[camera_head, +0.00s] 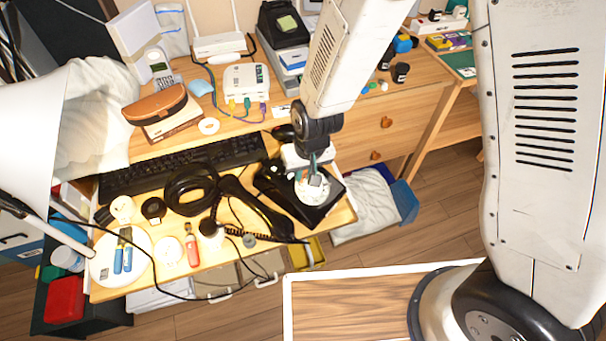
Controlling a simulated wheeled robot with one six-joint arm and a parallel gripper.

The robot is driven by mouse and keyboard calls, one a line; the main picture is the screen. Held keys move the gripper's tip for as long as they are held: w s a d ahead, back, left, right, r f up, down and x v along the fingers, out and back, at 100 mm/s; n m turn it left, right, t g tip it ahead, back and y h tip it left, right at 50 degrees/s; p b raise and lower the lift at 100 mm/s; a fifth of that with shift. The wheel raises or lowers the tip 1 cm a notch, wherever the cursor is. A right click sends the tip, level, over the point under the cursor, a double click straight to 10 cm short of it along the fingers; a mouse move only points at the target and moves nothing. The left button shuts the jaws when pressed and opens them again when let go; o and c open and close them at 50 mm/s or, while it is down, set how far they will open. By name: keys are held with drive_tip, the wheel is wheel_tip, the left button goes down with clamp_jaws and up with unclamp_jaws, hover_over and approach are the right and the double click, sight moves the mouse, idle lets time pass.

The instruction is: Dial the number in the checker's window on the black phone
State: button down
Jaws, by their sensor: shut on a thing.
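The black phone (325,207) sits at the front right of the desk, its round white dial (308,196) facing up. My gripper (314,177) points down over the dial, its tips at or just above the dial face. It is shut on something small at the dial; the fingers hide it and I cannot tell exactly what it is. The black handset (258,207) appears to lie off the phone, just left of it, with its coiled cord (265,234) in front. I cannot make out a checker's window or any number.
A black keyboard (180,167), headphones (190,188) and a red-handled tool (192,246) lie left of the phone. A white box with coloured plugs (246,82) and a brown case (155,105) stand behind. A white lamp (28,100) is at far left. Cords cross the desk's front edge.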

drive_tip(key=shift+w, duration=0.15)
drive_tip(key=shift+w+d, duration=0.35)
drive_tip(key=shift+w, duration=0.05)
drive_tip(key=shift+w+d, duration=0.1)
drive_tip(key=shift+d, duration=0.05)
idle(0.4)
drive_tip(key=shift+w+d, duration=0.25)
drive_tip(key=shift+d, duration=0.15)
drive_tip(key=shift+w+d+f, duration=0.1)
drive_tip(key=shift+w+d, duration=0.15)
drive_tip(key=shift+d, duration=0.4)
